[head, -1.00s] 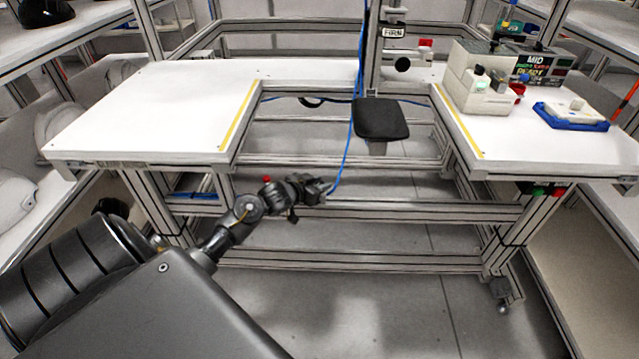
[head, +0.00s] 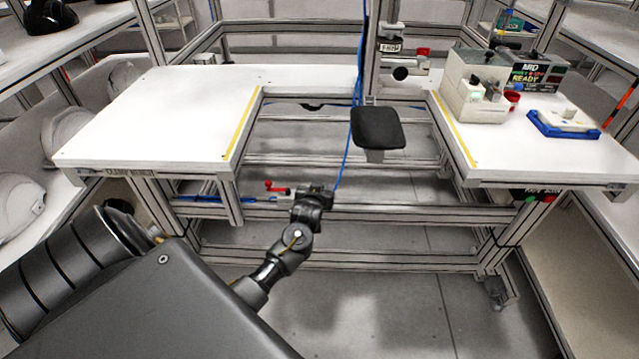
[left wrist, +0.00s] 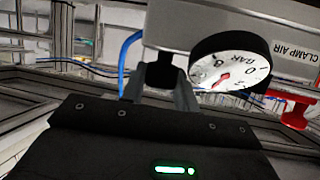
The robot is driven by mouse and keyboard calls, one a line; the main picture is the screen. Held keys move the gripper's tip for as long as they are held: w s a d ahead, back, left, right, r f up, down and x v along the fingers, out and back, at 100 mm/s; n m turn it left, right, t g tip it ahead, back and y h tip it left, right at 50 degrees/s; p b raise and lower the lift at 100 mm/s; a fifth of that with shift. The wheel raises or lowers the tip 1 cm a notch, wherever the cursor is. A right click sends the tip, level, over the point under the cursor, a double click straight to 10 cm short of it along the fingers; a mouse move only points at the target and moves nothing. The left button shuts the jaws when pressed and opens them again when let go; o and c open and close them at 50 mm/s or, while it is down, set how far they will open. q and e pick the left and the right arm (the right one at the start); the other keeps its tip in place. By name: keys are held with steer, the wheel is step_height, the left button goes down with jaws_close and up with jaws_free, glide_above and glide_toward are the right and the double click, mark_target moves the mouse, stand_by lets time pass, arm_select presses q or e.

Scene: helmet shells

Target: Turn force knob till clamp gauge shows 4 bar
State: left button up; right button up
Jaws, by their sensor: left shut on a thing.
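The clamp gauge (left wrist: 232,66) shows in the left wrist view, a black-rimmed round white dial marked BAR with a red needle. The dial is tilted; the needle points towards its lower edge, and I cannot read an exact value. It sits on a grey box (left wrist: 220,22) labelled CLAMP AIR. My left gripper (left wrist: 163,88) is shut on the dark force knob (left wrist: 165,70), left of the gauge; the fingers partly cover the knob. In the head view my left gripper (head: 317,193) is low, below the gap between the tables. My right gripper is not in view.
A red lever (head: 276,186) is beside my left gripper and also shows right of the gauge (left wrist: 294,113). A blue hose (left wrist: 130,52) runs behind the fingers. White tabletops (head: 150,115) flank the gap, with a black pad (head: 377,127) above it.

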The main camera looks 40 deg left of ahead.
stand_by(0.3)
arm_select(q)
steer(key=o, duration=1)
steer(key=shift+s+d+r, duration=0.1)
steer(key=shift+s, duration=0.05)
steer(key=p+v, duration=0.2)
steer(key=v, duration=0.8)
steer(key=shift+s+d, duration=0.1)
steer(key=shift+s, duration=0.05)
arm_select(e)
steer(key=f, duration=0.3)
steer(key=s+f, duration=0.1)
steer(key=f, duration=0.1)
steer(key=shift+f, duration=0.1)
